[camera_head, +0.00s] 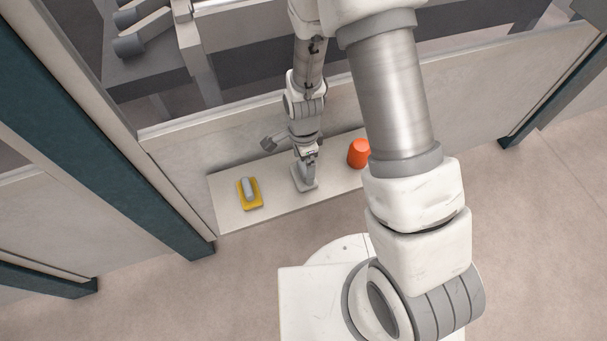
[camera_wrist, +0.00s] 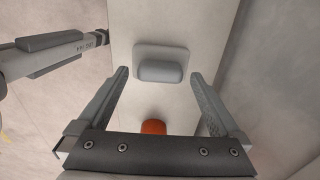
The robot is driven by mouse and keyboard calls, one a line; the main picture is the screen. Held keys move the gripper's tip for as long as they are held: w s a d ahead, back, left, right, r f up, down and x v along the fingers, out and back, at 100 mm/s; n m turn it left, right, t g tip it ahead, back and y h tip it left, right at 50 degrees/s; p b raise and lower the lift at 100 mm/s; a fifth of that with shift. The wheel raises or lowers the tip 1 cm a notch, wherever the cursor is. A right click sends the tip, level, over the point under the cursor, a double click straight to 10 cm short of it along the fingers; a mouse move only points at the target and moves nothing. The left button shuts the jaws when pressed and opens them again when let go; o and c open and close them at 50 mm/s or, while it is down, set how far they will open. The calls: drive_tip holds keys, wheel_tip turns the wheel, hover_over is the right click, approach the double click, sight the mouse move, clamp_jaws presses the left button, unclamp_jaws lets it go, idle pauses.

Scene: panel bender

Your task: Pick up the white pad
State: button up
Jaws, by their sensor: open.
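The white pad (camera_head: 306,186), a flat pale block with a grey rounded handle on top, lies on a light shelf below my gripper (camera_head: 306,156). My gripper hides part of it in the head view. In the wrist view the white pad (camera_wrist: 143,52) lies flat just past the fingertips, its grey handle (camera_wrist: 161,71) in line with the gap between them. My gripper (camera_wrist: 158,76) is open with nothing held. I cannot tell exactly how far above the handle the fingertips are.
A yellow pad (camera_head: 256,200) with a grey handle lies left of the white pad on the shelf (camera_head: 226,209). An orange cup (camera_head: 359,153) stands to the right; it also shows between the fingers in the wrist view (camera_wrist: 153,127). A pale panel (camera_head: 215,138) rises behind the shelf.

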wheel_tip(320, 180, down, 2)
drive_tip(key=shift+f, duration=0.15)
drive_tip(key=c, duration=1.3)
